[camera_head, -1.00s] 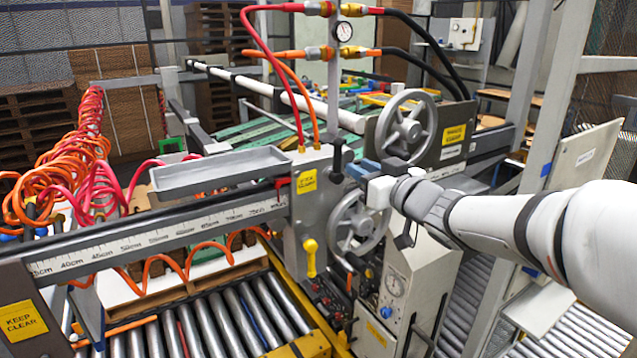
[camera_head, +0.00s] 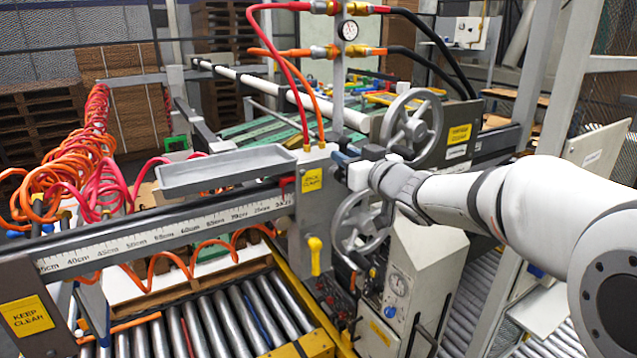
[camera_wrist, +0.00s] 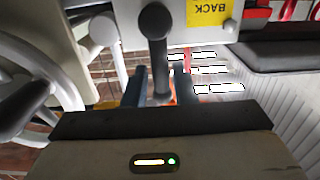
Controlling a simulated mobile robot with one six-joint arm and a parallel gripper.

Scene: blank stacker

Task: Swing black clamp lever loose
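The black clamp lever (camera_wrist: 156,48) has a round knob and a dark shaft. In the wrist view it stands in the middle, its shaft running down between the two blue-grey fingers of my gripper (camera_wrist: 160,75). The fingers are apart, one on each side of the shaft, and a narrow gap seems to show beside it. In the head view my gripper (camera_head: 345,159) reaches from the right to the top of the grey clamp block (camera_head: 310,215), where it largely hides the lever. Contact between fingers and lever cannot be made out.
Grey handwheels stand close to my gripper, one upper (camera_head: 412,125) and one lower (camera_head: 358,228). A grey tray (camera_head: 225,170) lies to the left above the scale rail (camera_head: 150,235).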

